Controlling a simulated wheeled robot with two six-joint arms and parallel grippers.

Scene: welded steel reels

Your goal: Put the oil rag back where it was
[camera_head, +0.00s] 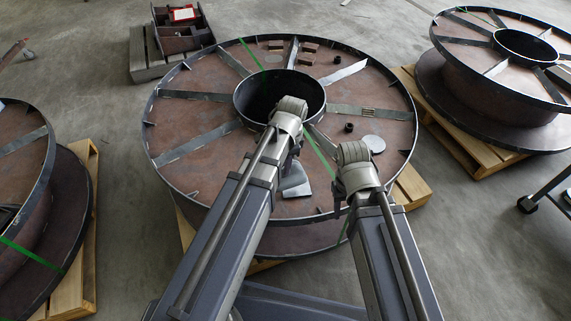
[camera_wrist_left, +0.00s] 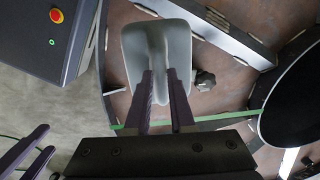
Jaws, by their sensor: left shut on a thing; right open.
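The oil rag, a grey cloth (camera_head: 295,182) with a raised fold, is over the near part of the middle reel's top face. It also shows in the left wrist view (camera_wrist_left: 181,42). My left gripper (camera_wrist_left: 162,82) is shut on its fold; whether the rag touches the reel is unclear. In the head view my left gripper (camera_head: 288,172) is mostly hidden by its own arm. My right gripper (camera_head: 340,208) is open, near the reel's front rim, to the right of the rag. Its fingers also show at the left of the wrist view (camera_wrist_left: 24,150).
The large steel reel (camera_head: 200,160) has upright ribs, an outer rim and an open central hub (camera_head: 262,92). A round disc (camera_head: 374,143), small dark parts (camera_head: 349,127) and brown blocks (camera_head: 304,55) lie on it. A green strap (camera_head: 250,55) crosses it. Other reels stand left and right.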

